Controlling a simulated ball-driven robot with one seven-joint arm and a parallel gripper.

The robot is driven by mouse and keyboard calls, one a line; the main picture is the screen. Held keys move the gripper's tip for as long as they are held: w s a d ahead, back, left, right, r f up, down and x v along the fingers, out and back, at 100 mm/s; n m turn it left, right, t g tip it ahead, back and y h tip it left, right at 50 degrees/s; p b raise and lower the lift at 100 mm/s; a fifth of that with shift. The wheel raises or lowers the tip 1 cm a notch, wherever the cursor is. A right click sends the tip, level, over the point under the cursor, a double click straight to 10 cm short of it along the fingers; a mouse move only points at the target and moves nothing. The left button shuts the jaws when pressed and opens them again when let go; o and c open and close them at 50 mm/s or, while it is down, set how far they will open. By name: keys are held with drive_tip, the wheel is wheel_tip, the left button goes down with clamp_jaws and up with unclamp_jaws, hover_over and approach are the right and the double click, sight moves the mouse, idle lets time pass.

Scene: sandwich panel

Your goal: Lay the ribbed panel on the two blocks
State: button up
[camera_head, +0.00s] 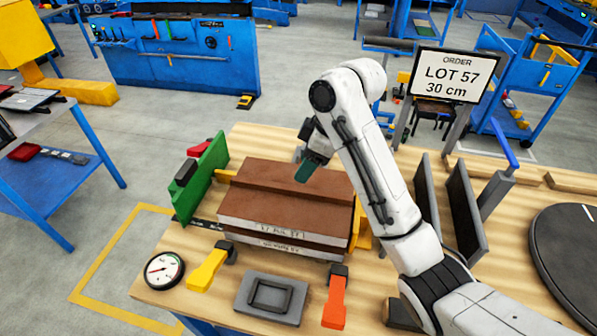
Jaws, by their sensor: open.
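A brown panel (277,204) with a raised rib along its top and a pale, lettered edge lies flat on the workbench at center-left. A second pale edge (275,241) shows beneath it, so it appears stacked on another layer. My gripper (304,172) is open, its dark green finger above the panel's back right part; I cannot tell if it touches. The far finger is hidden. Two blocks cannot be made out for sure; pale wooden bars (567,182) lie on the bench at the far right.
A green upright plate (202,180) stands left of the panel. Dark upright plates (464,212) and a black disc (566,255) are to the right. A gauge (164,270), yellow tool (208,267), grey frame (271,299) and orange tool (335,302) lie in front.

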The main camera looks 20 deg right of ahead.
drive_tip(key=shift+p+v, duration=0.9)
drive_tip(key=shift+v, duration=1.8)
